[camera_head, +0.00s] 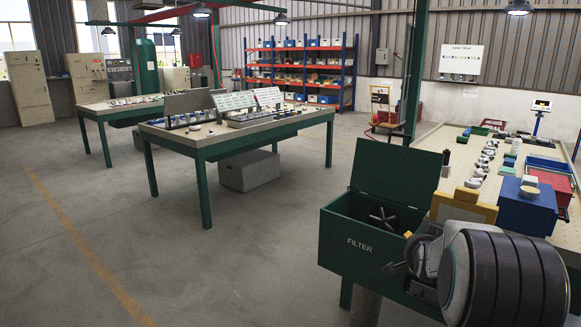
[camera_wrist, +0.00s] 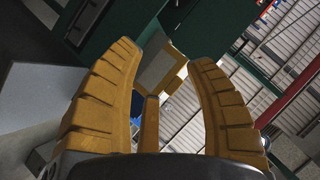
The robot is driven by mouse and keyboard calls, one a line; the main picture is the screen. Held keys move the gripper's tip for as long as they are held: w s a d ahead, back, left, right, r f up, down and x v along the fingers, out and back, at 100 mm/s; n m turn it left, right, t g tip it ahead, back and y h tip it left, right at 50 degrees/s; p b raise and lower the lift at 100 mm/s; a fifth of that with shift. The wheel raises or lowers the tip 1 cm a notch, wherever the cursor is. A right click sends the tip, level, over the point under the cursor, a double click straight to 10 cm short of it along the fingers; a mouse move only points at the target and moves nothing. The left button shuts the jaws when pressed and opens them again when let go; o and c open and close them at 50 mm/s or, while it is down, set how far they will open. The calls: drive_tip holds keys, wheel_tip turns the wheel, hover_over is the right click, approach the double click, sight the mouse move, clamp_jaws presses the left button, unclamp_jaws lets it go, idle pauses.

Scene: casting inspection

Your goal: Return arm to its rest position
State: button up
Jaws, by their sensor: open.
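A yellow-edged thing with a pale grey face (camera_wrist: 158,68) shows beyond the gap between the fingers. I cannot tell how far off it is. In the head view, my arm (camera_head: 500,275) fills the lower right corner with its dark, rounded links. The gripper's fingers cannot be made out clearly there. The arm stands in front of the right-hand workbench and beside the green FILTER box (camera_head: 350,262).
The FILTER box has its lid up and a black spoked part (camera_head: 383,219) inside. The right workbench (camera_head: 440,150) carries a yellow box (camera_head: 465,209), a blue box (camera_head: 526,207), a red bin (camera_head: 552,186) and several small parts. Open floor (camera_head: 230,255) lies left.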

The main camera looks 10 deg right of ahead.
drive_tip(key=s+a+r+n+g+y+p, duration=0.1)
drive_tip(key=s+a+r+n+y+p, duration=0.2)
drive_tip(key=a, duration=0.8)
drive_tip(key=s+a+r+n+g+y+p, duration=0.1)
drive_tip(key=s+a+n+g+y+p, duration=0.1)
drive_tip(key=s+a+n, duration=0.4)
drive_tip(key=s+a+r+n+g+y+p, duration=0.1)
drive_tip(key=s+a+n+g+p, duration=0.3)
drive_tip(key=s+a, duration=0.9)
drive_tip(key=s+r+n, duration=0.1)
drive_tip(key=s+n, duration=0.1)
drive_tip(key=s, duration=0.5)
drive_tip(key=shift+r+y, duration=0.2)
drive_tip(key=shift+y, duration=0.2)
drive_tip(key=shift+r, duration=0.1)
